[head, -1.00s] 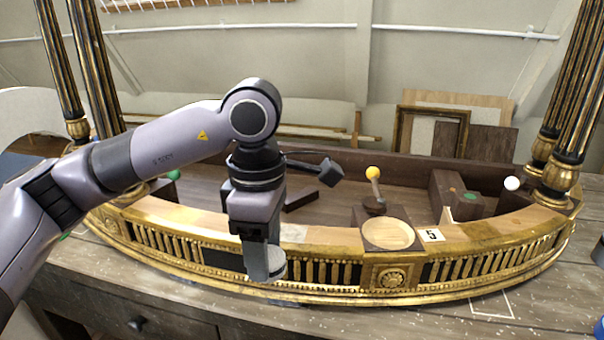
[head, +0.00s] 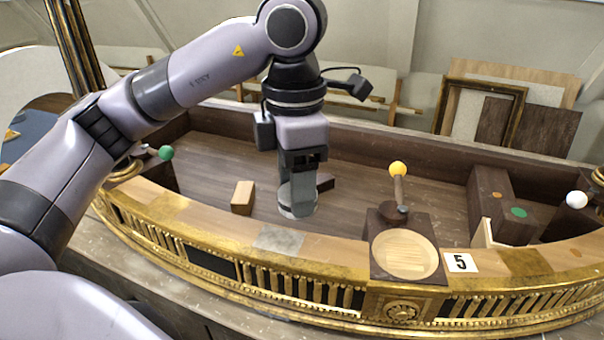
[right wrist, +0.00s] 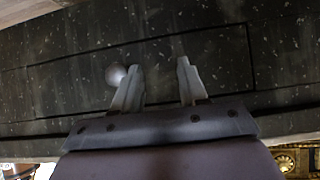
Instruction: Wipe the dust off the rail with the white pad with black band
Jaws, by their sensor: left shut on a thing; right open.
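The rail (head: 340,252) is the curved wood-topped, gilt front edge of the console, running across the head view. A pale grey patch (head: 279,240), perhaps dust, lies on its top left of the round wooden dish. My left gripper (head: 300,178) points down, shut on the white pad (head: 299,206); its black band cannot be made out. The pad appears over the tray area just behind the rail; its height is unclear. My right gripper (right wrist: 158,68) is open and empty in the right wrist view, facing a dark speckled wooden panel.
A round wooden dish (head: 404,254) and a yellow-knobbed lever (head: 398,185) stand right of the pad. A number 5 card (head: 461,262) lies on the rail. A small wood block (head: 243,197) sits left of the pad. A round knob (right wrist: 116,75) is on the dark panel.

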